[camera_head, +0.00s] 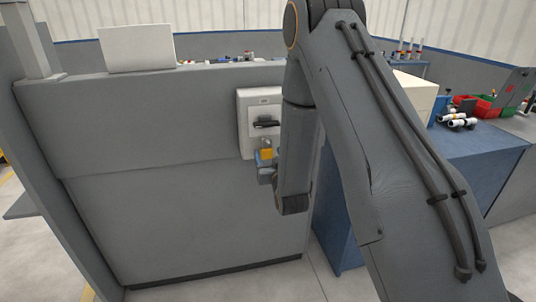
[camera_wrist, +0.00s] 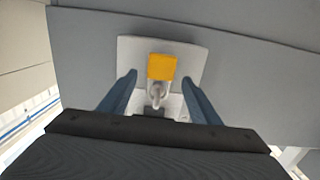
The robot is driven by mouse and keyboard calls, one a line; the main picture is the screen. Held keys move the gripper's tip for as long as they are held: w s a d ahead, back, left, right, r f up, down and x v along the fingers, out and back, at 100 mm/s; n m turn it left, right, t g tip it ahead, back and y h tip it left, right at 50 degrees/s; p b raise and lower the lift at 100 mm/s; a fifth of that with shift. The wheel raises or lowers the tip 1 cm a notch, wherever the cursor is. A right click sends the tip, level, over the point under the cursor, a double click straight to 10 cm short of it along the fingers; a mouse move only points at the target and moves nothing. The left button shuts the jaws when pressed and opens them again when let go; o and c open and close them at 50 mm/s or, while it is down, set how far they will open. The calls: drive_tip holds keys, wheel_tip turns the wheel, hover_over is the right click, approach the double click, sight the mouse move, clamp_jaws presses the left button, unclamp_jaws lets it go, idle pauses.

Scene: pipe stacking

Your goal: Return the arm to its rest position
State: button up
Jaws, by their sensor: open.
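My arm reaches down in front of a grey panel wall in the head view, its forearm bent downward. My gripper (camera_wrist: 160,77) is open, with its two blue fingers spread apart in the wrist view. Between and beyond the fingers are a yellow block (camera_wrist: 162,67) and a metal hook or ring shape (camera_wrist: 156,92), in front of a pale plate (camera_wrist: 195,58). The fingers are mostly hidden there; contact with the block cannot be told.
The grey panel wall (camera_head: 170,130) stands close to my arm, with a white board (camera_head: 138,48) on its top. A blue workbench (camera_head: 480,150) with white pipes (camera_head: 457,121) and red bins (camera_head: 484,110) is at right. Open floor lies below the wall.

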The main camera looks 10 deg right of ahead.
drive_tip(key=s+g+b, duration=0.1)
drive_tip(key=s+g, duration=1.5)
drive_tip(key=s, duration=1.9)
drive_tip(key=shift+r, duration=0.35)
drive_tip(key=shift+c, duration=0.4)
